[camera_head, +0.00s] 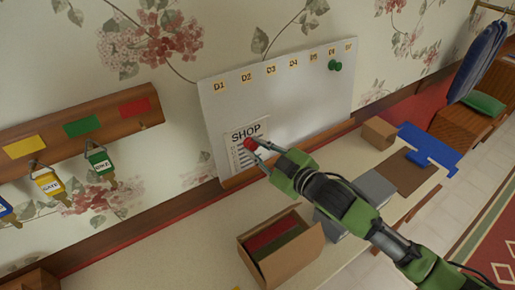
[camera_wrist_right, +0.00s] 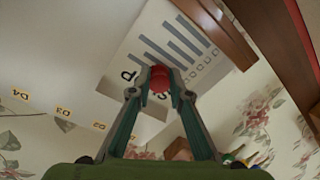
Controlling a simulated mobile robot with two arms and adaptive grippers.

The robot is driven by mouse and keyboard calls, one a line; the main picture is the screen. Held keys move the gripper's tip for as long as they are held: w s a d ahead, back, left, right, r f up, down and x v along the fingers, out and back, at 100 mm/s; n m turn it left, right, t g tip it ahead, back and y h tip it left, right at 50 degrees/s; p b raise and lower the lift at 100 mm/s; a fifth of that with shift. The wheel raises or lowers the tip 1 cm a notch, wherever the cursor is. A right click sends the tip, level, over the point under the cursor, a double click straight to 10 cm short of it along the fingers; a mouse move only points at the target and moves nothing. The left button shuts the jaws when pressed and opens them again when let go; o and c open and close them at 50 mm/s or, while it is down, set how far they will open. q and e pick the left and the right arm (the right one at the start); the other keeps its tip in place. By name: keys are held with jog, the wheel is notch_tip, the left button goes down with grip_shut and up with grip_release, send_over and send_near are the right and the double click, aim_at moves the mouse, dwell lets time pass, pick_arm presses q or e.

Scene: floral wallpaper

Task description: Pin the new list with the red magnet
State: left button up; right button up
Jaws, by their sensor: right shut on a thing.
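The whiteboard (camera_head: 300,100) hangs on the wall with a row of yellow labels along its top. The shop list (camera_head: 234,155), a white sheet headed SHOP, is at its lower left; in the right wrist view the list (camera_wrist_right: 185,45) lies just beyond the fingers. My right gripper (camera_head: 257,148) is shut on the red magnet (camera_head: 250,144), in front of the list. In the right wrist view the magnet (camera_wrist_right: 160,80) is between the fingertips and overlaps the list; I cannot tell whether it touches it. A green magnet (camera_head: 335,65) is at the board's upper right. My left gripper is not in view.
An open cardboard box (camera_head: 281,250) stands on the table (camera_head: 180,245) below the board. A small brown box (camera_head: 379,132) and a blue item (camera_head: 428,147) are at the right. A key rack (camera_head: 75,128) with tagged keys is on the left wall.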

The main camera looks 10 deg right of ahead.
jog(key=o, duration=1.6)
jog(key=shift+w, duration=0.1)
jog(key=shift+p+v, duration=0.55)
jog(key=shift+v, duration=0.65)
jog(key=shift+p+v, duration=0.75)
jog(key=shift+v, duration=1.65)
jog(key=shift+f, duration=0.1)
